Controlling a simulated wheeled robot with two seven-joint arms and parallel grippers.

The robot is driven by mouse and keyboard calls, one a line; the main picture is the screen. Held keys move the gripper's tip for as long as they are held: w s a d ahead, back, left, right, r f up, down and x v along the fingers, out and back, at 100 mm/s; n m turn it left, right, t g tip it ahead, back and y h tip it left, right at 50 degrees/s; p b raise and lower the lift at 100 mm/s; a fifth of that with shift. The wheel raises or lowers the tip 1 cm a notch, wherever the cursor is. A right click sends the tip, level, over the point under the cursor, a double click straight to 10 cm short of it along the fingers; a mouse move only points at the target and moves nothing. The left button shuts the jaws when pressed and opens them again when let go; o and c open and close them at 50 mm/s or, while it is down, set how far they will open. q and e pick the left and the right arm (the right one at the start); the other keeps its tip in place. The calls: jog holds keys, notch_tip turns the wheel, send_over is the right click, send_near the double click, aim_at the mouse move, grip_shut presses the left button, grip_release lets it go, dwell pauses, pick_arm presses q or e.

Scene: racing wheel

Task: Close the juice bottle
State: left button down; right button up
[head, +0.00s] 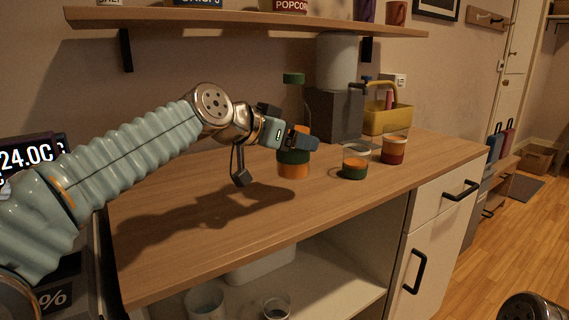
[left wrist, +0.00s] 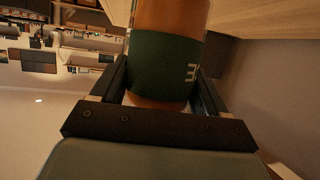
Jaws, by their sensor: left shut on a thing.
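The juice bottle (head: 294,170) stands on the wooden counter, with orange juice, a dark green label and a green cap (head: 293,78) at its top. I cannot tell whether the cap is screwed tight or only resting there. My left gripper (head: 300,141) comes in from the left and is shut on the bottle's body, hiding part of its middle. In the left wrist view the bottle (left wrist: 165,62) sits between the two fingers (left wrist: 160,90), its green label with white letters facing the camera. My right gripper is not in view.
On the counter (head: 190,235) to the right stand a glass with a green band (head: 355,166) and a glass of red drink (head: 395,148). Behind are a grey dispenser (head: 334,110) and a yellow container (head: 386,119). A shelf (head: 250,20) hangs above. The counter's front is clear.

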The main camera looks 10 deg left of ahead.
aim_at(284, 160)
pick_arm(q)
jog(key=shift+w+a+f, duration=0.15)
jog(key=shift+a+f, duration=0.25)
jog(key=shift+f, duration=0.05)
jog(key=shift+a+f, duration=0.15)
jog(key=shift+f, duration=0.05)
jog(key=shift+w+a+f+b, duration=0.15)
jog(key=shift+f+b, duration=0.1)
jog(key=shift+f, duration=0.65)
jog(key=shift+a+f+b, duration=0.1)
jog(key=shift+f+b, duration=0.1)
jog(key=shift+f, duration=0.65)
jog(key=shift+f, duration=0.2)
grip_release()
jog(key=shift+r, duration=0.1)
